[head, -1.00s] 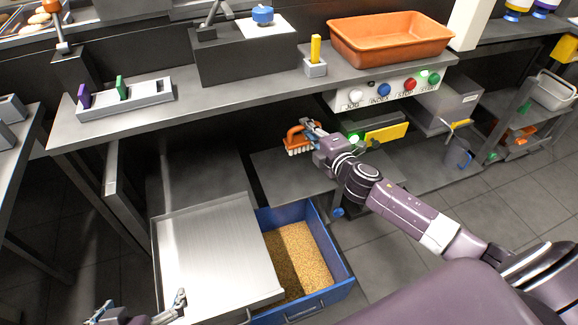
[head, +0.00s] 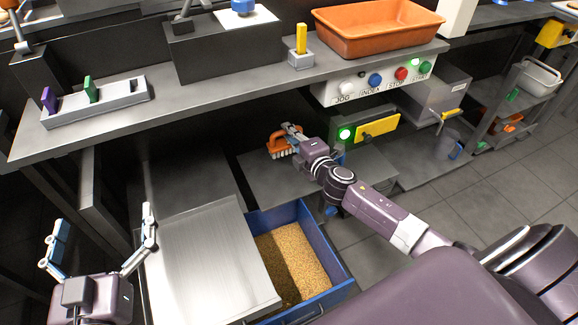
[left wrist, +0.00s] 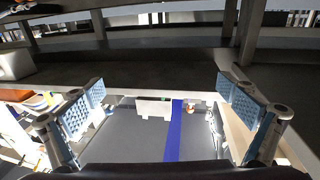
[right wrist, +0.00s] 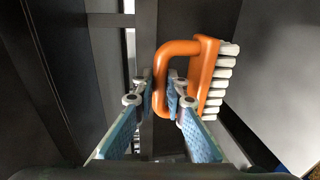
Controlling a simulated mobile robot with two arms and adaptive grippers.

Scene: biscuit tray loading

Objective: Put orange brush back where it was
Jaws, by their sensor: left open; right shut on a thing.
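The orange brush (head: 280,147) with pale bristles is held by my right gripper (head: 292,137) under the main bench, over a dark lower shelf. In the right wrist view the fingers (right wrist: 162,92) close on the handle of the orange brush (right wrist: 208,70), with the bristles facing right. I cannot tell whether the bristles touch the shelf. My left gripper (head: 103,245) is open and empty at the lower left, left of the metal lid. Its spread fingers (left wrist: 165,115) also show in the left wrist view with nothing between them.
A blue bin (head: 335,268) of grain stands below, partly covered by a metal lid (head: 215,265). The bench (head: 210,100) above carries an orange tray (head: 380,45) and a slotted holder (head: 97,104). A button panel (head: 380,84) hangs at its front edge.

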